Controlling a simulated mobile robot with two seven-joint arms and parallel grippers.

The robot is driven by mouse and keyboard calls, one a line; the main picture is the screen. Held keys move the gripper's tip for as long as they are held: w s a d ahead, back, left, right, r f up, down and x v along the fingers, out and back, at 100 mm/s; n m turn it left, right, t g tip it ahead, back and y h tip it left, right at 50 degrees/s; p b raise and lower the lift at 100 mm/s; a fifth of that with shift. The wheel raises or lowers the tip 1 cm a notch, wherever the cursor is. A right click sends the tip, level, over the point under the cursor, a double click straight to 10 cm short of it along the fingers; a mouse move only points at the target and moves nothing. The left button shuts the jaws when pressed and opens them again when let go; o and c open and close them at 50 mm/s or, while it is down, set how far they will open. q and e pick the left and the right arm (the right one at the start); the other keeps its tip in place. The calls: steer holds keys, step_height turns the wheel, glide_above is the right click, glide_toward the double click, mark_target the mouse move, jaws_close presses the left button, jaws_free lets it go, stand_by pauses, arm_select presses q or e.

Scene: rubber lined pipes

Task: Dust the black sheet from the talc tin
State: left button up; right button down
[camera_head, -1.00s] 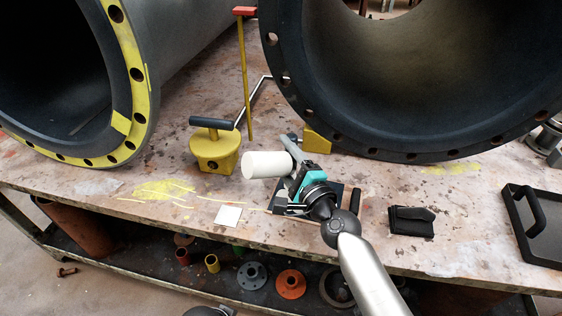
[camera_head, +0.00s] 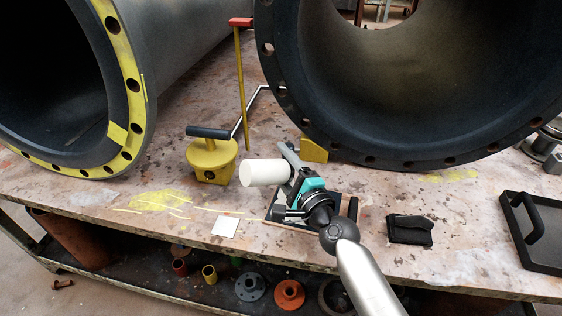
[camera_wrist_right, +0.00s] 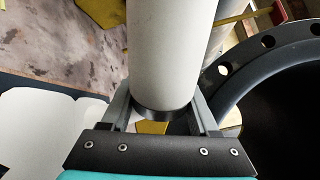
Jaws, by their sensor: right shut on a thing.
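The talc tin (camera_head: 265,172) is a plain white cylinder. It lies tilted nearly sideways in the head view, one end pointing left. My right gripper (camera_head: 291,163) is shut on it above the bench; the wrist view shows the tin (camera_wrist_right: 171,50) between the two fingers. The black sheet (camera_head: 346,205) is below my right gripper and mostly hidden by it. In the wrist view a dark edge of the sheet (camera_wrist_right: 30,84) shows at left, with a broad white patch beside it. My left gripper is not in view.
A yellow block with a black handle (camera_head: 211,157) stands left of the tin. A white square (camera_head: 226,226), a black pouch (camera_head: 410,229) and a black tray (camera_head: 540,256) lie near the front edge. Two large flanged pipes fill the back.

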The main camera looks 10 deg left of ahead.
stand_by(0.4)
steer(key=shift+s+d, duration=0.15)
steer(key=shift+d, duration=2)
steer(key=shift+d+b, duration=0.1)
steer(key=shift+b, duration=0.2)
steer(key=shift+s+d+b, duration=0.2)
steer(key=shift+d+b, duration=0.25)
steer(key=shift+d, duration=1.6)
step_height(320, 180, up, 4)
steer(key=n+p, duration=0.1)
steer(key=n, duration=0.8)
steer(key=shift+f+p, duration=0.15)
steer(key=shift+p, duration=0.25)
